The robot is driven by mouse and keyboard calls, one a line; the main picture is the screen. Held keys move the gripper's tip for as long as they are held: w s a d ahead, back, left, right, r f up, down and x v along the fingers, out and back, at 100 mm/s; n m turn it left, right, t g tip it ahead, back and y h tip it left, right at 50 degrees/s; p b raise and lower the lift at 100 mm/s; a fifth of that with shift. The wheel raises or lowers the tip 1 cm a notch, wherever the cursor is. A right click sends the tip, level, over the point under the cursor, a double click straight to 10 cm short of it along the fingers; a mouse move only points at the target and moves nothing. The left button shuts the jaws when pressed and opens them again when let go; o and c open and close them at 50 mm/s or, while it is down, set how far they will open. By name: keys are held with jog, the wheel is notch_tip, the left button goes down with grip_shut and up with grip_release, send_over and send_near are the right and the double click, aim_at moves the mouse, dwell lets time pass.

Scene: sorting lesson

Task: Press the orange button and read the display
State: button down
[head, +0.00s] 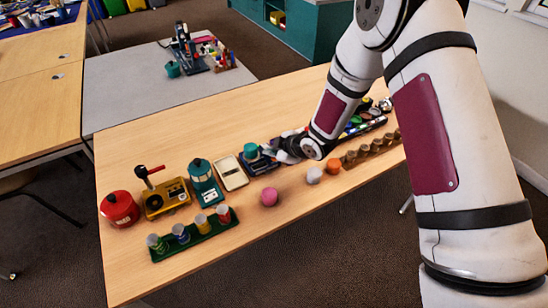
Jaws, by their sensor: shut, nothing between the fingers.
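My gripper (270,150) is low over the middle of the wooden table (290,225). It is shut and empty, right beside a teal round-topped object on a dark base (258,162). I cannot tell whether it touches that object. I cannot make out an orange button; an orange ball-like thing (333,165) lies on the table to the right of my gripper. No display can be read. A cream flat case (231,173) and a yellow box with a lever (166,198) stand to the left, their faces too small to read.
A red pot (119,208) and a teal lantern-like object (203,180) stand left. A green rack of several cups (197,239), a pink ball (269,196) and a white ball (314,175) lie nearer. A brown rack (372,151) is right.

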aim_at(273, 159)
jog(key=shift+f, duration=0.45)
dwell(0.6)
dwell(0.4)
jog(key=shift+r, duration=0.9)
jog(key=shift+r, duration=0.1)
jog(key=shift+r+p, duration=1.1)
jog(key=shift+r, duration=1.35)
